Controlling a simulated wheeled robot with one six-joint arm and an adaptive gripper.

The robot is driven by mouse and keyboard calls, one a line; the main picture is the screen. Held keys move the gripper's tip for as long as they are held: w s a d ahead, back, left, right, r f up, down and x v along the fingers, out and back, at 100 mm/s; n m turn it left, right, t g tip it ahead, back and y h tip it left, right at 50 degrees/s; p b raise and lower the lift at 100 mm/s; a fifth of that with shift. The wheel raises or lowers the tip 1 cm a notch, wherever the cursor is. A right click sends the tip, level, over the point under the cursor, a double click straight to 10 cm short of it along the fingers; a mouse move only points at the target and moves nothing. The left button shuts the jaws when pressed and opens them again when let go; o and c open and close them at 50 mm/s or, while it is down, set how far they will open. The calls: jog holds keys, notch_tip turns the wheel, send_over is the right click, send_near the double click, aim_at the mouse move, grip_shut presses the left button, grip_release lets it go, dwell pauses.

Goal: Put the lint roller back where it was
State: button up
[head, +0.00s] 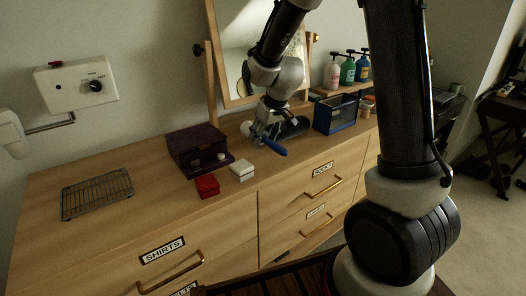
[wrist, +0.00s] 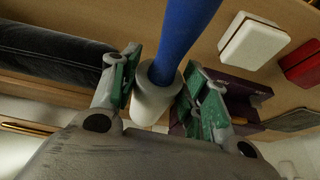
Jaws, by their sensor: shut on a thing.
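The lint roller has a blue handle, seen in the head view (head: 272,147) and in the wrist view (wrist: 186,32), and a pale roller end (wrist: 152,101). My gripper (head: 260,136) is shut on it; in the wrist view its green-padded fingers (wrist: 155,78) sit on both sides near where handle and roller meet. The handle points down and right in the head view, over the wooden dresser top. I cannot tell whether the lint roller touches the dresser.
A dark padded thing (head: 294,128) lies right behind my gripper. A purple box (head: 196,147), white box (head: 242,171) and red box (head: 207,186) stand to the left. A blue basket (head: 336,114) stands right, a mirror (head: 238,50) behind. A wire rack (head: 97,194) lies far left.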

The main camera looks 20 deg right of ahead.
aim_at(267, 138)
jog(key=shift+f, duration=2.8)
jog(key=o, duration=1)
jog(key=shift+f, duration=0.15)
jog(key=v, duration=1.1)
jog(key=shift+r, duration=0.25)
jog(key=shift+s+d+r, duration=0.15)
jog(key=shift+s+r, duration=0.15)
jog(key=shift+r, duration=0.25)
jog(key=s+d+r+m, duration=0.1)
jog(key=s+d+r, duration=0.2)
jog(key=s, duration=0.5)
jog(key=s+d+r+m+h, duration=0.1)
jog(key=s+d+r, duration=0.3)
jog(key=s, duration=0.5)
jog(key=s+d+r+m, duration=0.1)
jog(key=s+d+r, duration=0.2)
jog(key=s, duration=0.5)
jog(key=shift+s+d+r+m+h, duration=0.15)
jog(key=shift+s+r+m+h, duration=0.05)
jog(key=shift+s+m+h, duration=0.1)
jog(key=shift+w, duration=0.1)
